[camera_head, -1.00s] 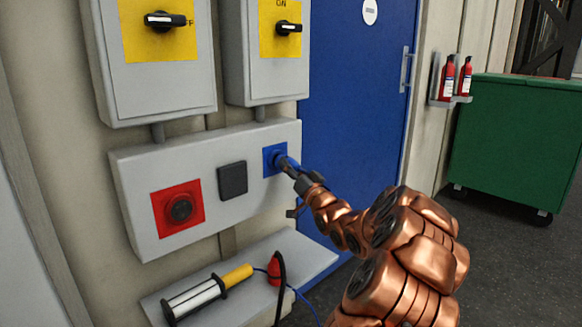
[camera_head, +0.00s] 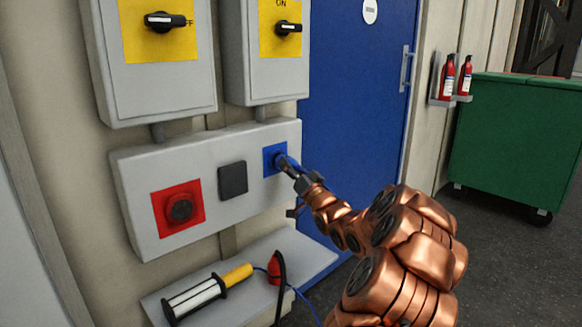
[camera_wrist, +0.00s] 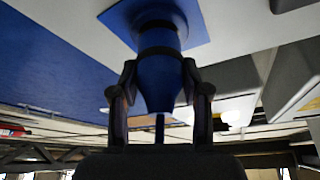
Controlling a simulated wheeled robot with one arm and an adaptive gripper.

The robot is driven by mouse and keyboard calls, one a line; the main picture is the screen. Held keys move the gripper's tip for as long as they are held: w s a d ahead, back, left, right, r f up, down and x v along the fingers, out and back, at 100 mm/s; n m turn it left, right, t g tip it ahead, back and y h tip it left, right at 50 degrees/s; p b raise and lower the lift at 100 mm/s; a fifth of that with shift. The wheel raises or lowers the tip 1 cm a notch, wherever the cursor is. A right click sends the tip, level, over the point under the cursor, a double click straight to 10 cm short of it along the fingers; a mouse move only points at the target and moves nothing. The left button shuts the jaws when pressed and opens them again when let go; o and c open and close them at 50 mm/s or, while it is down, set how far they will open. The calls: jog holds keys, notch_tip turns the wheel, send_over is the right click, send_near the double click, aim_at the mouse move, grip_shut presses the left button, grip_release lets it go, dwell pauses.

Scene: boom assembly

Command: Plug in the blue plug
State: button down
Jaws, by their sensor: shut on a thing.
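The blue plug (camera_wrist: 160,75) is between the two fingers of my gripper (camera_wrist: 160,95), which is shut on it. In the wrist view the plug's front end meets the blue socket (camera_wrist: 190,22) on the panel, in line with it; how deep it sits cannot be told. In the head view my gripper (camera_head: 292,170) is at the blue socket plate (camera_head: 268,154) on the right of the grey panel (camera_head: 140,175), and it mostly hides the plug. A blue cable (camera_head: 307,303) hangs below, beside the shelf.
A red socket (camera_head: 180,210) and a dark square cover (camera_head: 232,180) sit left on the panel. Below, a shelf (camera_head: 313,255) holds a work lamp (camera_head: 200,295) and a red plug (camera_head: 275,268). Switch boxes (camera_head: 160,80) hang above. A blue door (camera_head: 350,120) is to the right.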

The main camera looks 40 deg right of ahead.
jog(key=shift+w+p, duration=0.3)
jog(key=shift+w, duration=0.3)
jog(key=shift+c, duration=2.3)
grip_release()
jog(key=shift+s, duration=0.15)
jog(key=v, duration=1.1)
jog(key=shift+s, duration=0.35)
jog(key=shift+a+f, duration=0.1)
jog(key=shift+a, duration=0.05)
